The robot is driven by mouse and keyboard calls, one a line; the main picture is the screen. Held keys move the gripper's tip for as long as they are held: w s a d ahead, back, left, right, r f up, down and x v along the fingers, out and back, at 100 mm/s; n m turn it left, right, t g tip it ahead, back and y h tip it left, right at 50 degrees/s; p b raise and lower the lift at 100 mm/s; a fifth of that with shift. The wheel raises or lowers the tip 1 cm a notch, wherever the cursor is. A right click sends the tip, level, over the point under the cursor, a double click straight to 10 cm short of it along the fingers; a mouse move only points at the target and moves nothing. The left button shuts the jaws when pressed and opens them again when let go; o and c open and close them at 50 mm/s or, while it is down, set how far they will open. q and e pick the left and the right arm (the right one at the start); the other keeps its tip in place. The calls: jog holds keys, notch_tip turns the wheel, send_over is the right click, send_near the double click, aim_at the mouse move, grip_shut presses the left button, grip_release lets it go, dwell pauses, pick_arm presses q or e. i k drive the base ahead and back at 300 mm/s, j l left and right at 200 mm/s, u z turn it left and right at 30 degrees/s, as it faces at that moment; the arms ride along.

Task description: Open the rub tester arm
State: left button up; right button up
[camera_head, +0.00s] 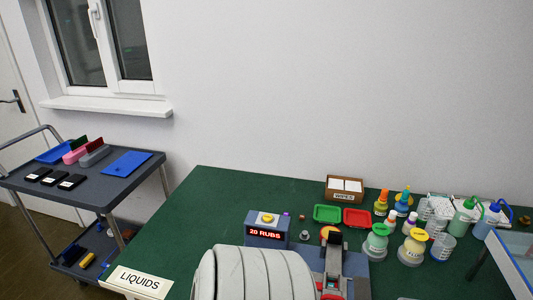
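The rub tester (268,230) is a blue-grey unit on the green bench, with a red display reading "20 RUBS" and a yellow button on top. Beside it on the right is a blue-grey mechanism (357,266) with a dark upright piece (334,243) that looks like its arm. An orange round part shows just behind the dark piece. Small red parts show low on the mechanism. A large pale ribbed shape, likely part of my own body, covers the tester's lower front. I cannot tell whether the arm is open or closed.
The green bench (205,205) is clear at left behind a "LIQUIDS" label (140,281). A green tray (327,214), a red tray (357,218) and a wipes box (345,189) stand behind the tester. Several bottles and jars (412,246) crowd the right. A grey cart (110,180) stands left.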

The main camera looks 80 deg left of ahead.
aim_at(333, 262)
jog(key=j+u, duration=0.1)
jog(key=u, duration=0.35)
jog(key=j+u, duration=0.1)
jog(key=u, duration=0.75)
jog(key=j+u, duration=0.15)
jog(key=u, duration=0.3)
jog(key=k+j+z, duration=0.1)
jog(key=j, duration=0.25)
jog(key=k+j, duration=0.3)
jog(key=z, duration=0.05)
